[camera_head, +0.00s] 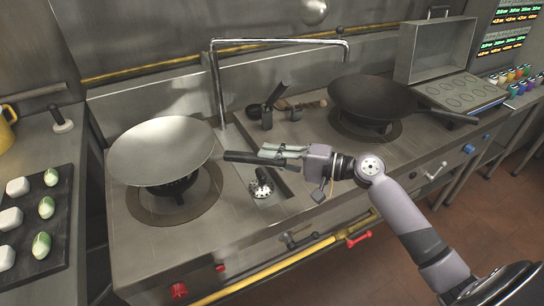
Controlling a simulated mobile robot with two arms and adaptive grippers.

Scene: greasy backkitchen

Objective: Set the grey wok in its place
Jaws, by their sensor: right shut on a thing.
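The grey wok (162,148) is over the left burner (175,192) of the steel range. It looks roughly level, and a dark gap shows under its bowl; I cannot tell whether it rests on the burner. Its black handle (240,157) points right. My right gripper (268,156) is shut on that handle, with its arm coming in from the lower right. My left gripper is not in view.
A black wok (372,98) sits on the right burner. A faucet (217,88) rises between the burners, beside utensils in holders. A dark tray (42,222) with white and green items lies on the left counter. A griddle (460,93) with an open lid stands at right.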

